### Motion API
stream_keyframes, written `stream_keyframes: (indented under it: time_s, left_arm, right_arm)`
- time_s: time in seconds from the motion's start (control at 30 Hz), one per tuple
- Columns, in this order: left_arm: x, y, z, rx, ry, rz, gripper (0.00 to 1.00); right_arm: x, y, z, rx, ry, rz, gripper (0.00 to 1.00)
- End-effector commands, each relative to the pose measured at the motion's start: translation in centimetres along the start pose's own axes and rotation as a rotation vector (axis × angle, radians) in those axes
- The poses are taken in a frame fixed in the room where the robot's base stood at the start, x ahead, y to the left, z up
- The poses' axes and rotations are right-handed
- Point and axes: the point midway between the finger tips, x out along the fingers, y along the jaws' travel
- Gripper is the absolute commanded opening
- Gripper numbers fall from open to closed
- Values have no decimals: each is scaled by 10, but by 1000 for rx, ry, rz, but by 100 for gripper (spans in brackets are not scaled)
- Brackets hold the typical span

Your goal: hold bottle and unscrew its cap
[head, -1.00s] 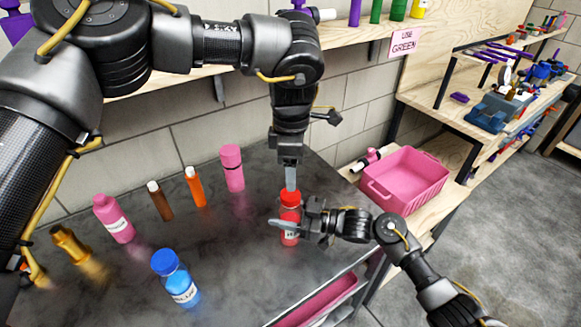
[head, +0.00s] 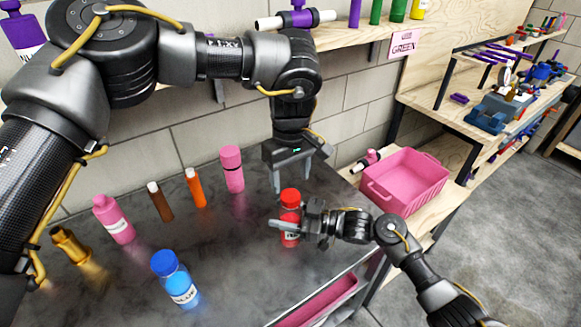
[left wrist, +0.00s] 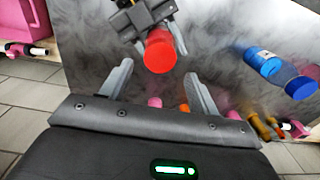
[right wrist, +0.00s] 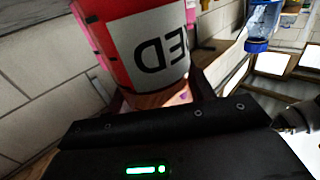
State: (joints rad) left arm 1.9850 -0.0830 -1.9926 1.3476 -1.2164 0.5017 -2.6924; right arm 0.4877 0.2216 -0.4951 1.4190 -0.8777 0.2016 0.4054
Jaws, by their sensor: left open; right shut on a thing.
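The red bottle (head: 289,238) stands upright on the dark table, with its red cap (head: 290,197) on top. My right gripper (head: 285,226) is shut around the bottle's body from the right. My left gripper (head: 291,184) is open and empty, above and behind the cap, fingers pointing down and spread apart. In the left wrist view the cap (left wrist: 160,50) shows beyond the two open fingertips, not touched by them.
A blue bottle (head: 178,282), a pink bottle (head: 114,220), brown and orange bottles and a taller pink one (head: 232,170) stand to the left. A pink crate (head: 408,180) sits on a side shelf at the right. The table's front right edge is near the red bottle.

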Motion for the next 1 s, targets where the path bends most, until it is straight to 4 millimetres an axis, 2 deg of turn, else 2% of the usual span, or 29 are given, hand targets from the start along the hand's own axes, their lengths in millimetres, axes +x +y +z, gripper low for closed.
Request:
stream_keyframes:
  time_s: [0.1,0.3,0.5,0.73,1.0]
  left_arm:
    - [20,0,0,0,-2,-1,61]
    - [45,0,0,0,-3,0,61]
    - [54,0,0,-1,-1,1,61]
    - [55,0,0,-1,-1,1,61]
    - [55,0,0,-1,-1,1,27]
  right_arm:
    - [0,-1,1,2,-2,-1,0]
    - [0,0,1,2,-2,-1,0]
    - [0,0,1,2,-2,-1,0]
    - [0,0,1,2,-2,-1,0]
    - [0,0,1,2,-3,-1,0]
